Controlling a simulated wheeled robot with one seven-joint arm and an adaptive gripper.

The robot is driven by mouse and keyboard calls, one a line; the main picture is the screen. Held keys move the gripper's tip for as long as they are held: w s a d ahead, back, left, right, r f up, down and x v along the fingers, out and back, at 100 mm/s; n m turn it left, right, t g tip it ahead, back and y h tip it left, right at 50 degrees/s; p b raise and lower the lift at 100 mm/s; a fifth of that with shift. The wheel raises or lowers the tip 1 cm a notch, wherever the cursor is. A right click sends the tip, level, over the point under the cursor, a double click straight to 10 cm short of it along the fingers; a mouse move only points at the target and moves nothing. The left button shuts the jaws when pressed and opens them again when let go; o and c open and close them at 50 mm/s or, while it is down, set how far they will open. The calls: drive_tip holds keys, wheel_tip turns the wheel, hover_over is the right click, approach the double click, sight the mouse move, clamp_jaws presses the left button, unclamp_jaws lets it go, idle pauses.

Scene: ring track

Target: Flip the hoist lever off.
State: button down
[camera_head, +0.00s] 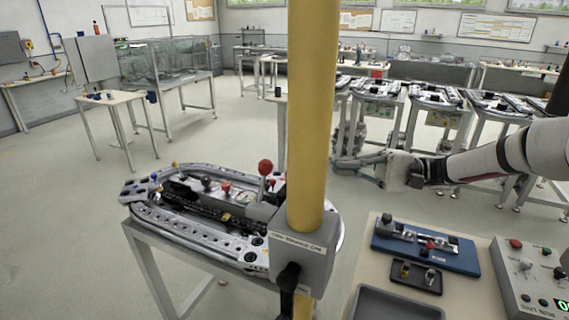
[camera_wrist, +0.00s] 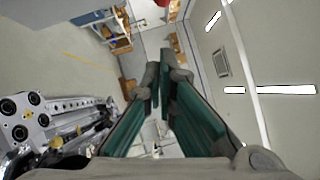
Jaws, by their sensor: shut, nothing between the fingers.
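A yellow post (camera_head: 312,110) carries a grey box (camera_head: 312,262) with a small label I cannot fully read. A black lever handle (camera_head: 288,278) hangs down on the box's front. Behind the post, a lever with a red ball knob (camera_head: 265,167) stands upright on the ring track (camera_head: 160,212). I cannot tell from the label which one is the hoist lever. My gripper (camera_head: 337,160) is to the right of the post, pointing left, apart from both levers. The wrist view shows its fingers (camera_wrist: 160,80) shut and empty. A red piece (camera_wrist: 162,2) shows at that view's top edge.
A bench at the lower right holds a blue fixture (camera_head: 425,250), a small black tray (camera_head: 415,278), a dark grey bin (camera_head: 395,304) and a control box (camera_head: 530,275). More track tables (camera_head: 435,98) stand behind my arm. The floor at left is clear.

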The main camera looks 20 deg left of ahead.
sight(263, 179)
drive_tip(key=s+p+x, duration=0.1)
drive_tip(key=p+x, duration=0.1)
drive_tip(key=x, duration=0.4)
drive_tip(key=s+d+r+p+x, duration=0.1)
drive_tip(key=p+x, duration=0.2)
drive_tip(key=x, duration=0.3)
drive_tip(key=shift+s, duration=0.5)
drive_tip(key=shift+a, duration=0.15)
drive_tip(key=shift+r+n, duration=0.2)
drive_tip(key=shift+n, duration=0.2)
